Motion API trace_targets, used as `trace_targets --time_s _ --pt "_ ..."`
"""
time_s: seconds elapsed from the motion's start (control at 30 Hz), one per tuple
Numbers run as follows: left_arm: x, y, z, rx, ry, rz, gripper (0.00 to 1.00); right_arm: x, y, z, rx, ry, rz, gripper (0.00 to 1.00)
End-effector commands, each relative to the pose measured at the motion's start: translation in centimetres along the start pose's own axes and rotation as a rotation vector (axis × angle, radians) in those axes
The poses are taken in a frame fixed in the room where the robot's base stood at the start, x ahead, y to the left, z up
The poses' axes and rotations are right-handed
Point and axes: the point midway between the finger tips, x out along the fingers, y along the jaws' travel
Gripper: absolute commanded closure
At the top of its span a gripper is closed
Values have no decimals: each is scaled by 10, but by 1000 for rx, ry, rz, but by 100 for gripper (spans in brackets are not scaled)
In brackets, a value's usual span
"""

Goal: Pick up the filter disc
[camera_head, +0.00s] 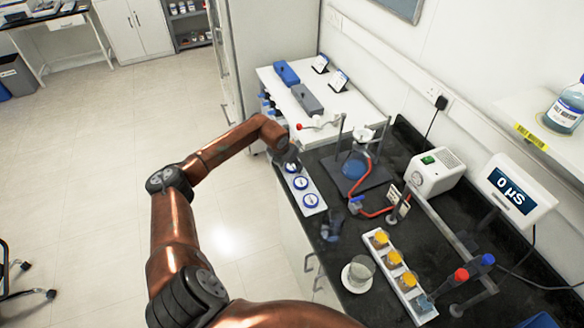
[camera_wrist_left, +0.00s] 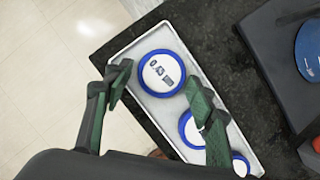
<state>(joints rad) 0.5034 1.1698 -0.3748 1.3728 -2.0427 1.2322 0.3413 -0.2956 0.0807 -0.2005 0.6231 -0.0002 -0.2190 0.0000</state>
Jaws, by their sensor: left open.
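Three round white filter discs with blue rims lie in a row on a white tray (camera_head: 318,211) at the bench's left edge. In the left wrist view the far disc (camera_wrist_left: 162,73) carries a label that seems to read "0.45". A second disc (camera_wrist_left: 187,130) is partly hidden by a finger, and a third disc (camera_wrist_left: 240,166) is at the tray's lower end. My left gripper (camera_wrist_left: 158,78) is open and empty, its fingers on either side of the far disc. I cannot tell whether they touch it. In the head view my left gripper (camera_head: 289,160) is over the tray's far end.
A stand with a blue round piece (camera_head: 354,168) and red tubing is right of the tray. A glass beaker (camera_head: 362,269), a rack (camera_head: 385,252) of yellow-capped jars and a white meter (camera_head: 515,190) stand nearer and right. Open floor is left.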

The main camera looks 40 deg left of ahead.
Motion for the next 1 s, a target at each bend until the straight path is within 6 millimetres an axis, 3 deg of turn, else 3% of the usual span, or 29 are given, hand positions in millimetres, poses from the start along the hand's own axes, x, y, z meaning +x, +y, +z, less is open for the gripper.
trace_targets --time_s 0.07,0.4,0.77,1.0 --pt "0 -1 0 1 0 0 49 0 0 1 0 -2 0 37" --pt "0 -1 0 1 1 -1 71 0 0 7 2 -9 0 37" --pt "-5 -2 3 1 -1 -1 72 0 0 7 2 -10 0 37" --pt "-32 0 14 1 -2 0 72 1 0 8 2 -10 0 37"
